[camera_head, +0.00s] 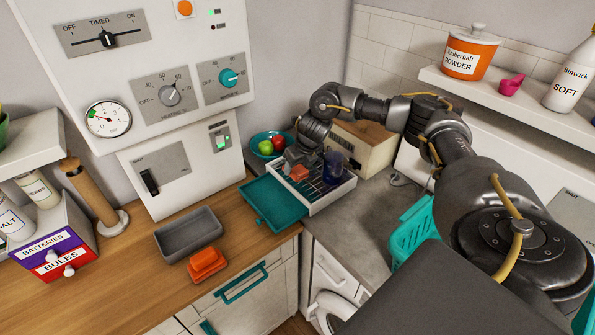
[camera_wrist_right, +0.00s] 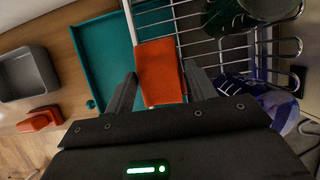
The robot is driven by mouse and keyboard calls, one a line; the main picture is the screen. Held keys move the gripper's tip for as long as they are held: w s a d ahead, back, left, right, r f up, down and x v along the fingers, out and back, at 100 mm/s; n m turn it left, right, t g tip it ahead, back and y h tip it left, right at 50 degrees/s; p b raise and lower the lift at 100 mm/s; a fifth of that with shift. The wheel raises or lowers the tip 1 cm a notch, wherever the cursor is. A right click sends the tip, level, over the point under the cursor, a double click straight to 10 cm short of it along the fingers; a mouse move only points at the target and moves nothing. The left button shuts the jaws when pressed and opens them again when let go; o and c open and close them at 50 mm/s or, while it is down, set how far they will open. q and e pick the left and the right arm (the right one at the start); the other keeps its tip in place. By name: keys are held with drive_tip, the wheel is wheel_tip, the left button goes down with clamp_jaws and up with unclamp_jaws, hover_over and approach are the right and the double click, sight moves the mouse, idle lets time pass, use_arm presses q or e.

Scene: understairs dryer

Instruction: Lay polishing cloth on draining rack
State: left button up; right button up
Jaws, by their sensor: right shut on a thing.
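An orange folded cloth (camera_wrist_right: 160,68), which I take to be the polishing cloth, is between the fingers of my right gripper (camera_wrist_right: 160,82). The gripper is shut on it. In the head view the cloth (camera_head: 298,173) is small and partly hidden by the gripper (camera_head: 299,162). The draining rack (camera_head: 332,194) has metal wires, a white front edge and a teal tray (camera_head: 272,204) at its left. The cloth is over the rack's left part, near the tray; I cannot tell whether it touches the wires. My left gripper is not in view.
A blue glass (camera_head: 334,167) is at the rack's right side. A bowl of fruit (camera_head: 268,144) and a wooden box (camera_head: 364,148) stand behind. A grey bin (camera_head: 188,234) and an orange item (camera_head: 207,264) sit on the wooden counter. The grey counter right of the rack is mostly clear.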

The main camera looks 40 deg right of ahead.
sight(299, 167)
drive_tip(key=shift+w+d+f+p, duration=0.1)
drive_tip(key=shift+d+f+p, duration=0.05)
drive_tip(key=shift+f+p, duration=0.25)
wheel_tip(299, 167, down, 2)
drive_tip(key=shift+f+p, duration=0.1)
drive_tip(key=shift+p, duration=0.6)
drive_tip(key=shift+f, duration=0.25)
drive_tip(key=shift+f, duration=0.1)
drive_tip(key=shift+f, duration=0.1)
drive_tip(key=o, duration=1.1)
